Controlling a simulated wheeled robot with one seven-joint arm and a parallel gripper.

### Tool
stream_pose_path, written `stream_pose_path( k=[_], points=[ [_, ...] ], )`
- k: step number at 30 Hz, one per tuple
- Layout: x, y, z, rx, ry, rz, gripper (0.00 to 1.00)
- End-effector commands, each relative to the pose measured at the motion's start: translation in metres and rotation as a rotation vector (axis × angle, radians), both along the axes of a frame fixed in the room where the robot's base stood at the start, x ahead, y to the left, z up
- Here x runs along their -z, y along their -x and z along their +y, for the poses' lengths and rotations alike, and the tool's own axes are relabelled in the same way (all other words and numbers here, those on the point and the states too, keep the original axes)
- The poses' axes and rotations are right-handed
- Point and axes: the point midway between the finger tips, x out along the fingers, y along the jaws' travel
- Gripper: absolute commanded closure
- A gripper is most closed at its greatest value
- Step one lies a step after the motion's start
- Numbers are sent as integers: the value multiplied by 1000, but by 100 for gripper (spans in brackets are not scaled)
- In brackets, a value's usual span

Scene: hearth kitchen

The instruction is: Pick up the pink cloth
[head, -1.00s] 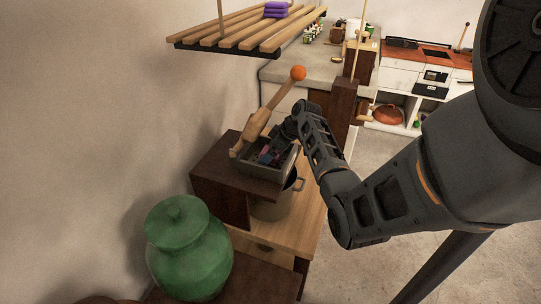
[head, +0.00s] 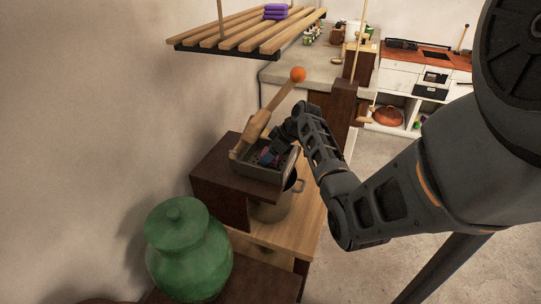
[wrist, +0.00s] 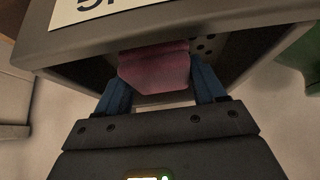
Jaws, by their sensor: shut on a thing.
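The pink cloth (wrist: 155,70) is between the two blue fingers of my gripper (wrist: 160,88) in the wrist view, and the fingers are shut on it. The cloth is at the open top of a grey bin (wrist: 190,20) with a pale label. In the head view the bin (head: 262,172) sits on a dark brown box. Whether the cloth touches the bin floor is hidden.
A metal pot (head: 272,207) stands below the dark box (head: 220,180). A green lidded jar (head: 188,250) stands in front. A slatted shelf (head: 245,32) hangs above with folded purple cloth (head: 276,11).

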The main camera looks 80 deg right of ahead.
Motion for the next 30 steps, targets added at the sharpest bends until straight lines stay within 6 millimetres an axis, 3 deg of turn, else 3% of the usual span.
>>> stream_pose_path(
  k=[7, 12, 24, 30],
  points=[
    [-16, -1, 0, -1, 4, -2, 67],
    [-43, -1, -1, -2, 6, -2, 67],
    [-88, 75, -32, 4, 4, -2, 67],
    [-104, 99, -41, 1, 2, -1, 67]
  ],
)
